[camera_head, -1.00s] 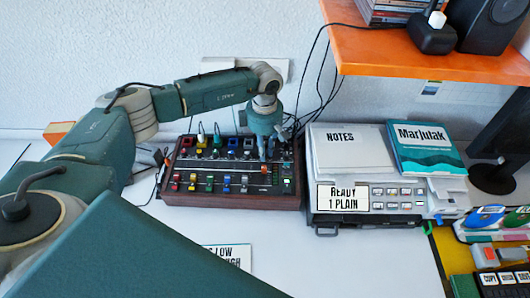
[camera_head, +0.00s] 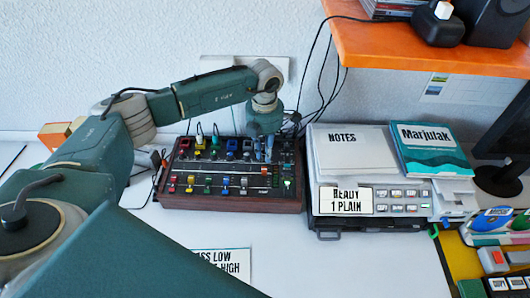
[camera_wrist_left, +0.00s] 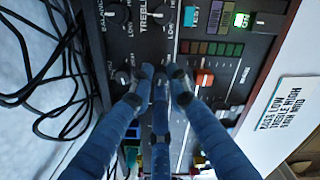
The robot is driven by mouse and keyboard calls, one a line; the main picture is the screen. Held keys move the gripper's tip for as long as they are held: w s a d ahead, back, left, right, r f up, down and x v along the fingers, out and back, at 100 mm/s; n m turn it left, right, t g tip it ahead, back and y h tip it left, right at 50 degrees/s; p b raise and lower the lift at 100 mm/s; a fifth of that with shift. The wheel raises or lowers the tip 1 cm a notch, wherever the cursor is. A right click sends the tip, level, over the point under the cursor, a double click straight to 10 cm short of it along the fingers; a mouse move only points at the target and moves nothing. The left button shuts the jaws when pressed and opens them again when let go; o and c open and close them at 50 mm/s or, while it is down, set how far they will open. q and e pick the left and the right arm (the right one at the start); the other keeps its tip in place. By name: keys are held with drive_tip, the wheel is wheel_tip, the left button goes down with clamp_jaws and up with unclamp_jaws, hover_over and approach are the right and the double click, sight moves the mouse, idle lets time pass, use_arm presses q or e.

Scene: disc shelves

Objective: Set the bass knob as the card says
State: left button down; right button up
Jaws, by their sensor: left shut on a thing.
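The mixer (camera_head: 228,199) is a dark wood-sided box with rows of coloured caps and sliders. My left gripper (camera_head: 264,153) reaches down onto its right rear part. In the left wrist view the blue fingers (camera_wrist_left: 160,76) are closed together around a knob beside the treble knob (camera_wrist_left: 162,14). By its place this is the bass knob; the fingers hide it and its pointer. The card (camera_head: 222,264) lies on the table in front, partly hidden by my arm. My right gripper is not in view.
A grey device (camera_head: 371,216) with a notes pad (camera_head: 356,158) and a teal book (camera_head: 431,150) stands right of the mixer. Black cables (camera_head: 306,95) run behind. An orange shelf (camera_head: 400,50) overhangs the back right. The white table in front is mostly clear.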

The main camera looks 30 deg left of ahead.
sight(263, 155)
use_arm(q)
drive_tip(key=shift+w+a+r+n, duration=0.1)
drive_tip(key=shift+a+r+n, duration=0.05)
drive_tip(key=shift+n, duration=1.45)
drive_tip(key=c, duration=1.9)
unclamp_jaws()
drive_tip(key=shift+c, duration=0.2)
drive_tip(key=shift+s, duration=0.2)
wheel_tip(263, 155, up, 12)
